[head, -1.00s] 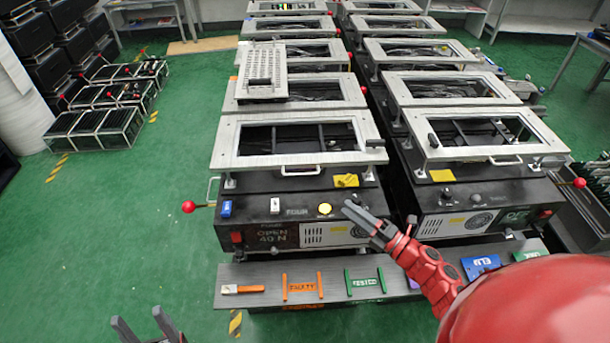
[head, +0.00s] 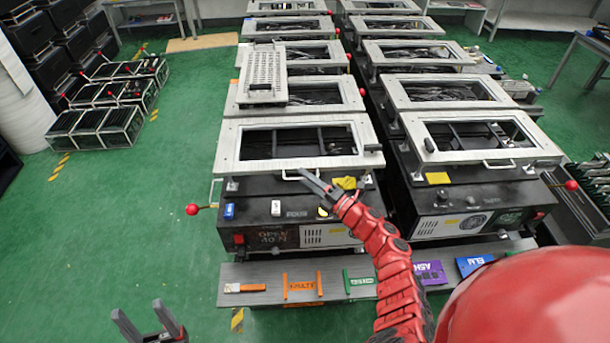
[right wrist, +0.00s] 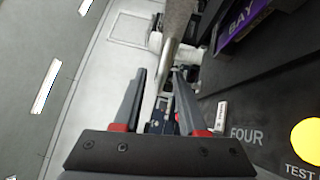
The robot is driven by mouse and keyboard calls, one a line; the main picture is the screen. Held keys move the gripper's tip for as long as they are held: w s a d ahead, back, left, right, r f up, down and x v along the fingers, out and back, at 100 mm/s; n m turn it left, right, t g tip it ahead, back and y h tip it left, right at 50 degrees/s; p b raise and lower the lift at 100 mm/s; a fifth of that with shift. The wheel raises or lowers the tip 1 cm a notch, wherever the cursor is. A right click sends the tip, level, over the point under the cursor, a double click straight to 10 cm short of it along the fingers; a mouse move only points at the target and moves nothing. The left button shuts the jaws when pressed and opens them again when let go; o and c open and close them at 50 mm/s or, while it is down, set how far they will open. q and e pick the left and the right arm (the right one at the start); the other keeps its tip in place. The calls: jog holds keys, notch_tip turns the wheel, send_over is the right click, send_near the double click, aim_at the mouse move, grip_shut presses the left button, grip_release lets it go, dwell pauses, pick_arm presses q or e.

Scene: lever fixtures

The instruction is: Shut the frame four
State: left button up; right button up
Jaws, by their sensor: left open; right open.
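Frame four (head: 235,150) is the pale metal frame on the front left fixture, whose box bears the word FOUR, also seen in the right wrist view (right wrist: 247,135). The frame stands raised above the black box (head: 285,232). Its front handle (head: 290,178) is partly hidden by my right gripper (head: 309,175). In the right wrist view the open fingers (right wrist: 160,72) point at a metal bar (right wrist: 171,48), which shows near and between the tips; contact cannot be told. My left gripper (head: 141,318) is open and empty at the bottom left, away from the fixture.
A red-knobbed lever (head: 192,209) sticks out left of the box. A second raised frame (head: 480,165) stands close on the right. A grey shelf with coloured tags (head: 303,285) runs along the front.

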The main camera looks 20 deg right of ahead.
jog(key=shift+w+a, duration=0.2)
grip_shut()
dwell(1.4)
